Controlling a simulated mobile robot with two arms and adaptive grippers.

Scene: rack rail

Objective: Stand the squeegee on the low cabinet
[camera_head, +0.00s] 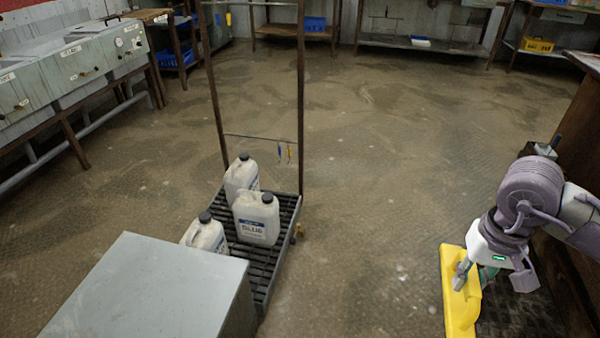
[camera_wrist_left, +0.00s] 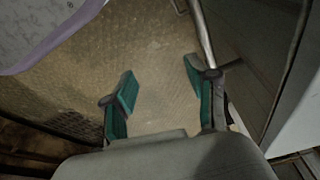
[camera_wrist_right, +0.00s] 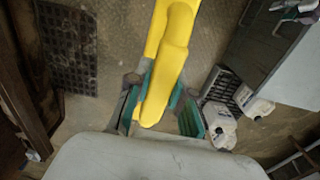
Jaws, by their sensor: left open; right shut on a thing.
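The yellow squeegee (camera_head: 458,300) is at the lower right of the head view, held off the floor. My right gripper (camera_head: 468,274) is shut on it. In the right wrist view the squeegee (camera_wrist_right: 170,50) runs up between the green fingers and out of the top edge. The low cabinet (camera_head: 150,285) is a grey box with a bare flat top at the lower left of the head view, well apart from the squeegee. My left gripper (camera_wrist_left: 158,88) is open and empty in the left wrist view; the head view does not show it.
A wheeled rack (camera_head: 262,262) with several white jugs (camera_head: 257,218) and tall rusty posts stands right behind the cabinet. A dark wooden bench (camera_head: 575,150) is close on the right, by my right arm. The floor between rack and bench is clear.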

